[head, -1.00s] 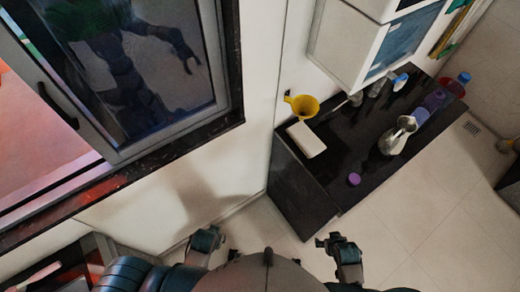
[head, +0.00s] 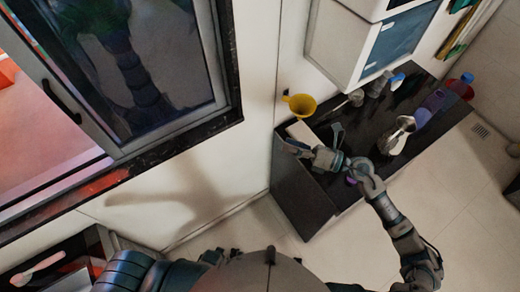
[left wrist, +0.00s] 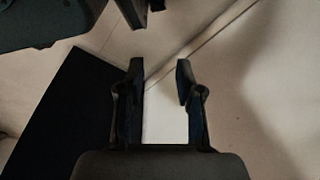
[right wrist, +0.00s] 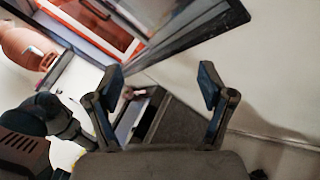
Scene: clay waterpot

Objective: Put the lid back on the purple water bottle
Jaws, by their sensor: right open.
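The purple lid (head: 351,181) lies on the dark counter near its front edge, partly hidden under my right arm. The purple water bottle (head: 432,102) stands farther along the counter, behind the pale jug; its open top is too small to make out. My right gripper (head: 313,139) is open and empty over the counter's near left end, left of and beyond the lid, by the white block. Its spread fingers show in the right wrist view (right wrist: 160,82). My left gripper (left wrist: 159,72) is open and empty, low near the wall, and mostly hidden in the head view.
The pale jug (head: 397,136) stands close to the bottle. A yellow funnel-like cup (head: 300,104) and a white block (head: 299,131) are at the wall end. A red bottle (head: 460,87) stands at the far end. A cabinet (head: 350,45) overhangs the back.

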